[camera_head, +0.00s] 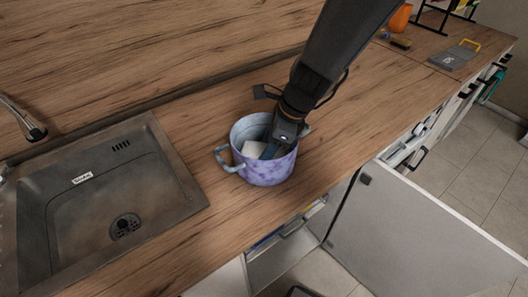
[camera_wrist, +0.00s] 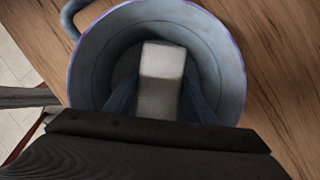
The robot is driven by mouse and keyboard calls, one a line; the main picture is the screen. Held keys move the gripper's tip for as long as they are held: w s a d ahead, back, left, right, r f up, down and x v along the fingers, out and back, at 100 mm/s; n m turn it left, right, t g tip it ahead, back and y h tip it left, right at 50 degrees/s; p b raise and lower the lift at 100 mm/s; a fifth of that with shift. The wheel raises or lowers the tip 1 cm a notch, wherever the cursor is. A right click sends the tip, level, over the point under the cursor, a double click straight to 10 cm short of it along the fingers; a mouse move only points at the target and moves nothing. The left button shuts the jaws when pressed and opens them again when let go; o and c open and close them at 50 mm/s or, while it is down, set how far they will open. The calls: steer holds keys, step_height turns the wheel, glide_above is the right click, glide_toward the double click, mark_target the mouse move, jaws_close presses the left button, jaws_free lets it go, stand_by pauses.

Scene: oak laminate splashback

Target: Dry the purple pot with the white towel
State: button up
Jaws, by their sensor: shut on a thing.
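The purple pot (camera_head: 264,167) stands upright on the wooden counter, right of the sink, with a handle on its left side. In the wrist view the round rim and blue-grey inside of the pot (camera_wrist: 90,62) surround my gripper's fingers. My gripper (camera_head: 271,149) reaches down into the pot and is shut on the white towel (camera_wrist: 162,72). The towel is a small folded block between the fingers, inside the pot; it also shows in the head view (camera_head: 253,149). The fingertips are partly hidden, and I cannot tell whether the towel touches the pot's wall or bottom.
A metal sink (camera_head: 110,200) with a tap (camera_head: 33,130) is at the left. An open cabinet door (camera_head: 410,235) and open drawers stick out below the counter's front edge. A grey board with a yellow handle (camera_head: 455,57) lies at the far right. The counter between is clear.

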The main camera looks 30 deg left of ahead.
steer(key=shift+w+a, duration=0.2)
steer(key=shift+w, duration=0.35)
steer(key=shift+s+d+f, duration=0.1)
steer(key=shift+s+d, duration=0.2)
steer(key=shift+s, duration=0.35)
steer(key=shift+s+d+f, duration=0.1)
steer(key=shift+s+d, duration=0.15)
steer(key=shift+s, duration=0.35)
steer(key=shift+w, duration=0.1)
steer(key=shift+w+a+r+p, duration=0.1)
steer(key=shift+w+a+p, duration=0.25)
steer(key=shift+w, duration=0.25)
steer(key=shift+w+a+r+p, duration=0.1)
steer(key=shift+w+a+p, duration=0.1)
steer(key=shift+w+p, duration=0.25)
steer(key=shift+s+d, duration=0.25)
steer(key=shift+s, duration=0.35)
steer(key=shift+s+d, duration=0.25)
steer(key=shift+s, duration=0.3)
